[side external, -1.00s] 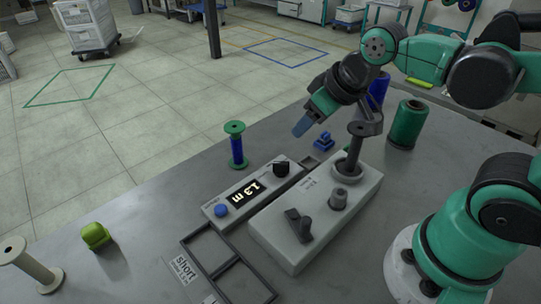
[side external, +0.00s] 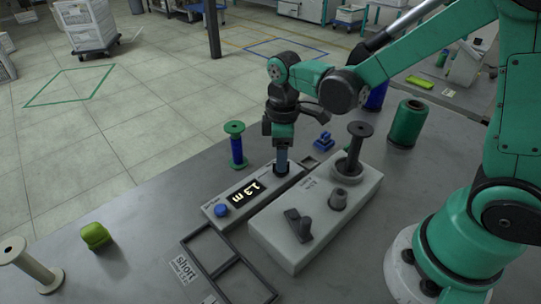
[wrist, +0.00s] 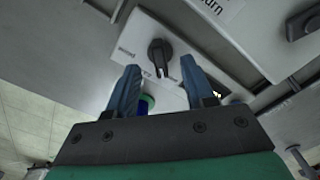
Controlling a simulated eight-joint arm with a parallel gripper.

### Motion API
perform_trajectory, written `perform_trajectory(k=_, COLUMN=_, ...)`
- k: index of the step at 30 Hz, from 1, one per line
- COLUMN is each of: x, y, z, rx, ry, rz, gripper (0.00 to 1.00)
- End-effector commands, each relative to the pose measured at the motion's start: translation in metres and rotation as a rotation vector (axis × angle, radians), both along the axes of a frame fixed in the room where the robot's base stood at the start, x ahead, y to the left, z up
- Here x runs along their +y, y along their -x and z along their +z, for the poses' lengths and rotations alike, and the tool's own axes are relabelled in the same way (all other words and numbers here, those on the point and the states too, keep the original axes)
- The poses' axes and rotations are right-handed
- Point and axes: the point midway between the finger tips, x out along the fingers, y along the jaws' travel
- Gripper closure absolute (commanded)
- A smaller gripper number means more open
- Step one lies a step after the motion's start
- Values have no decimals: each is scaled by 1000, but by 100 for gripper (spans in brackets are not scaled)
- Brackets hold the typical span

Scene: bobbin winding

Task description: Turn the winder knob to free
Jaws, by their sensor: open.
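The black knob (wrist: 160,52) sits on a light grey control box, with small print beside it that I cannot read. The control box (side external: 213,212) has a display showing "1.3 m" and a blue button (side external: 221,210). My gripper (side external: 281,170) points down over the knob end of the box and hides the knob in the side view. In the wrist view my gripper (wrist: 160,72) is open, its blue fingers apart, with the knob beyond and between the tips. I cannot tell any contact. The larger winder box (side external: 318,215) stands beside it, with a dark lever (side external: 298,226) and a spindle.
A green-and-blue bobbin (side external: 236,147) stands close to the left of my gripper. A blue part (side external: 323,142) and a green spool (side external: 406,124) are behind.

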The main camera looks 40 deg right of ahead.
Motion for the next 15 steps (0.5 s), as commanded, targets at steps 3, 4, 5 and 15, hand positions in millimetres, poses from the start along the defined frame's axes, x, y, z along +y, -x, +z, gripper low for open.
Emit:
perform_trajectory(k=3, x=0, y=0, z=-11, rx=-1, ry=1, rz=-1, gripper=53)
perform_trajectory(k=4, x=0, y=0, z=-13, rx=-1, ry=0, rz=-1, gripper=53)
perform_trajectory(k=5, x=0, y=0, z=-14, rx=-1, ry=0, rz=-1, gripper=53)
perform_trajectory(k=15, x=0, y=0, z=-16, rx=-1, ry=0, rz=-2, gripper=61)
